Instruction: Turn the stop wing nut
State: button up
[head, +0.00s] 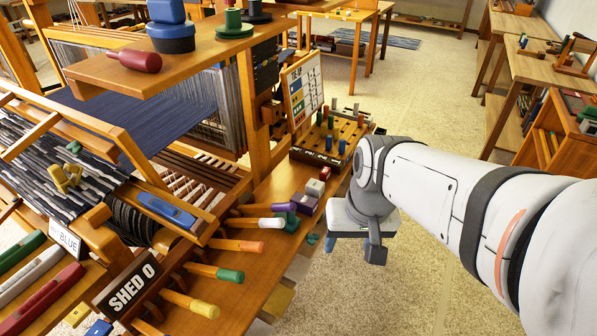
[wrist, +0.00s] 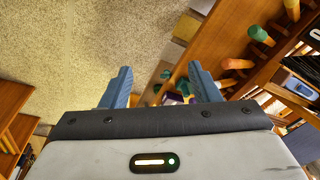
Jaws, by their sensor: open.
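My gripper (wrist: 160,84) is open, with its two blue fingers apart and nothing held between them. In the head view my gripper (head: 331,243) hangs beside the bench's right edge, partly hidden by my own arm. A small teal piece (head: 312,238), possibly the stop wing nut, sits on the bench edge just left of it. In the wrist view small teal parts (wrist: 165,75) show between the fingers, beyond the tips; I cannot tell their exact shape or whether they touch.
Several colour-tipped handles (head: 229,274) stick out over the bench (head: 258,262). A loom (head: 150,100) fills the left. The speckled floor (head: 430,95) is open on the right.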

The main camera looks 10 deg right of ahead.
jog(key=o, duration=0.4)
jog(key=w+a+f+m+g+y+b, duration=0.1)
jog(key=f+m+b, duration=0.1)
jog(key=f, duration=0.2)
jog(key=w+a+f+m+g+y+b, duration=0.1)
jog(key=f+m+b, duration=0.1)
jog(key=f, duration=0.1)
jog(key=w+f+m+y+b, duration=0.1)
jog(key=f+y+b, duration=0.1)
jog(key=f, duration=0.2)
jog(key=shift+a+f+m+g+b, duration=0.3)
jog(key=shift+a+m+g+b, duration=0.05)
jog(key=shift+a+m+g, duration=0.05)
jog(key=shift+o, duration=0.4)
jog(key=w+a+f+m+y+b, duration=0.1)
jog(key=w+f+m+y+b, duration=0.4)
jog(key=f, duration=0.3)
jog(key=shift+w+a+f+m+y+b, duration=0.15)
jog(key=shift+w+f+m+y+b, duration=0.2)
jog(key=shift+w+m+b, duration=0.4)
jog(key=m+t+y+b, duration=0.4)
jog(key=m+t+b, duration=0.75)
jog(key=m, duration=0.45)
send_near(316, 239)
jog(key=x, duration=0.3)
jog(key=shift+n, duration=0.25)
jog(key=x, duration=0.6)
jog(key=shift+w+a+f+b, duration=0.15)
jog(key=shift+w+a+b, duration=0.15)
jog(key=shift+b, duration=0.1)
